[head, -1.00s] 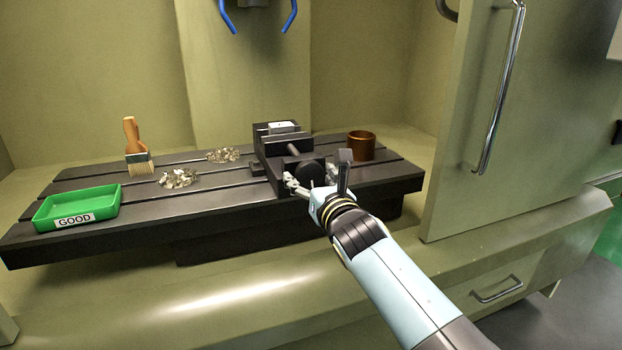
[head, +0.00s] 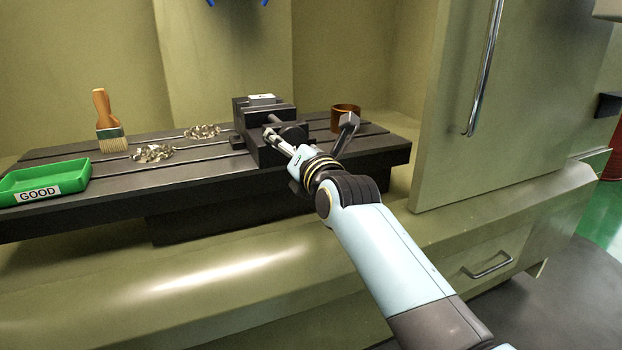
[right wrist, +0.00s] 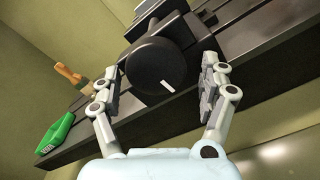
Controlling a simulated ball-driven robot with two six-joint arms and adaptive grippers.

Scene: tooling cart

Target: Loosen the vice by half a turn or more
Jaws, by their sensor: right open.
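The dark vice (head: 252,115) stands on the slotted machine table, a light block (head: 262,97) at its top. Its round black knob (head: 294,131) faces me, partly hidden by my right gripper (head: 279,138). In the right wrist view the knob (right wrist: 158,62) shows a white mark low on its face, right of centre. My right gripper's two fingers (right wrist: 160,78) are open, one on each side of the knob, with visible gaps in that picture. I cannot tell how far they reach along it. My left gripper is not in view.
A copper-coloured cup (head: 345,119) stands right of the vice.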

